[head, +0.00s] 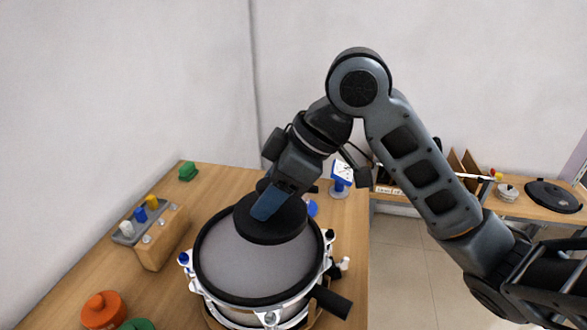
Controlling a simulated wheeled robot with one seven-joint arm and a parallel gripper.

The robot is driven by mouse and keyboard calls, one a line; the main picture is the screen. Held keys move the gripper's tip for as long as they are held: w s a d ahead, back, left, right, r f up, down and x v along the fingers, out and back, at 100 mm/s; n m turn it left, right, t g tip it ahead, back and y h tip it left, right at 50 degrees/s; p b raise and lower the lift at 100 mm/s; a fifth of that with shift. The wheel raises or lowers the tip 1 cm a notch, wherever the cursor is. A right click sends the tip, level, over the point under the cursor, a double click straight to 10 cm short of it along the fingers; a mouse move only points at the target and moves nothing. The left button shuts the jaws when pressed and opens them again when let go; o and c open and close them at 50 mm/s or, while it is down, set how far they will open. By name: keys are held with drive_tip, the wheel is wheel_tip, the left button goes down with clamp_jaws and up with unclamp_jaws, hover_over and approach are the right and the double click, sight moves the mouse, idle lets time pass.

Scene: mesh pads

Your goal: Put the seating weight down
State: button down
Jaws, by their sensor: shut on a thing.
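The seating weight looks like a thick black disc (262,229) over the back part of a drum (245,268) with a grey head and black hoop. My gripper (267,207) reaches down from the upper right and is shut on the upper part of the weight. Its blue-grey finger hides part of the weight's top and the grip itself. The weight overlaps the drum's back rim in the head view. I cannot tell whether its underside touches the drum head or hovers just above it.
A wooden block (160,240) with a grey tray of coloured knobs stands left of the drum. An orange lidded pot (102,310) is at the front left and a green piece (188,171) at the back. A second table (520,205) stands at right.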

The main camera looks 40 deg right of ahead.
sight(257, 224)
drive_tip(key=shift+w+a+f, duration=0.2)
drive_tip(key=shift+a+f, duration=0.15)
drive_tip(key=shift+a, duration=0.25)
drive_tip(key=shift+w+a+f, duration=0.15)
drive_tip(key=shift+a+f, duration=0.15)
drive_tip(key=shift+a, duration=0.3)
drive_tip(key=shift+f, duration=2)
drive_tip(key=shift+f, duration=0.15)
drive_tip(key=c, duration=0.5)
unclamp_jaws()
drive_tip(key=shift+c, duration=0.2)
drive_tip(key=v, duration=1.2)
